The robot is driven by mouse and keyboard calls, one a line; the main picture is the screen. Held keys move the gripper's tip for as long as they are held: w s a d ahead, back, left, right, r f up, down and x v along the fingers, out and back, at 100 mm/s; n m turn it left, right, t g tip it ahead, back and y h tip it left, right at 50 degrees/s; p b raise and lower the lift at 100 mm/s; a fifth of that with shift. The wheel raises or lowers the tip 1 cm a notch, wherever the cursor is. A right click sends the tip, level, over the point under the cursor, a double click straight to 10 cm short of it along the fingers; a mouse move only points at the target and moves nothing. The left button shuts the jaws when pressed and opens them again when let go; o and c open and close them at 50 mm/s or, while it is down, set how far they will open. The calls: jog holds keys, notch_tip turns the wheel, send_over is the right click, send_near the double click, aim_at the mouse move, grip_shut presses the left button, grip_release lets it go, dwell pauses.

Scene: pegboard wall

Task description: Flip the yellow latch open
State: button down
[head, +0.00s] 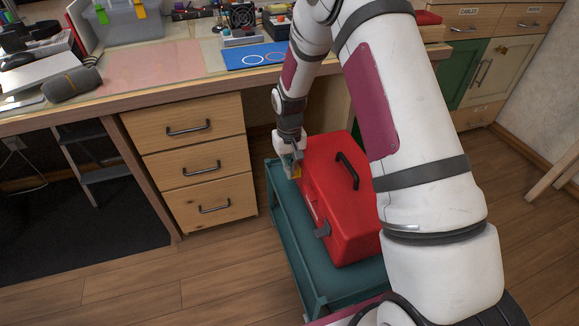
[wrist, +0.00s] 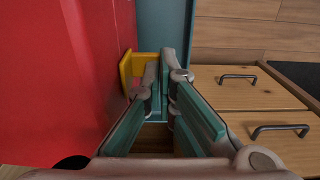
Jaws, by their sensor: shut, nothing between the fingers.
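A red toolbox (head: 333,190) with a black handle (head: 347,170) stands on a teal cart (head: 308,275). The yellow latch (head: 297,173) is on the toolbox's front side, near its far end. In the wrist view the yellow latch (wrist: 126,72) sticks out from the red wall (wrist: 60,80), just left of my fingertips. My gripper (wrist: 161,72) is shut and empty, its tips close beside the latch. I cannot tell whether they touch it. In the head view my gripper (head: 293,165) partly hides the latch.
A grey latch (head: 322,230) sits on the toolbox's nearer front. A wooden drawer unit (head: 192,165) with black handles stands left of the cart, under a cluttered workbench (head: 130,95). Wooden floor (head: 220,275) lies open in front of the drawers.

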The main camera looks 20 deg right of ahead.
jog(key=shift+a+f+h, duration=0.2)
jog(key=shift+h, duration=0.35)
jog(key=shift+a+f+h, duration=0.15)
jog(key=shift+h, duration=0.4)
jog(key=h, duration=0.2)
jog(key=f+h+b, duration=0.1)
jog(key=h, duration=0.1)
jog(key=a+f+h+b, duration=0.1)
jog(key=h, duration=0.1)
jog(key=shift+f, duration=0.15)
jog(key=shift+d+f+h+b, duration=0.1)
jog(key=shift+f+h+b, duration=0.2)
jog(key=shift+h, duration=0.4)
jog(key=shift+r, duration=0.25)
jog(key=shift+r+p, duration=0.55)
jog(key=shift+r, duration=0.1)
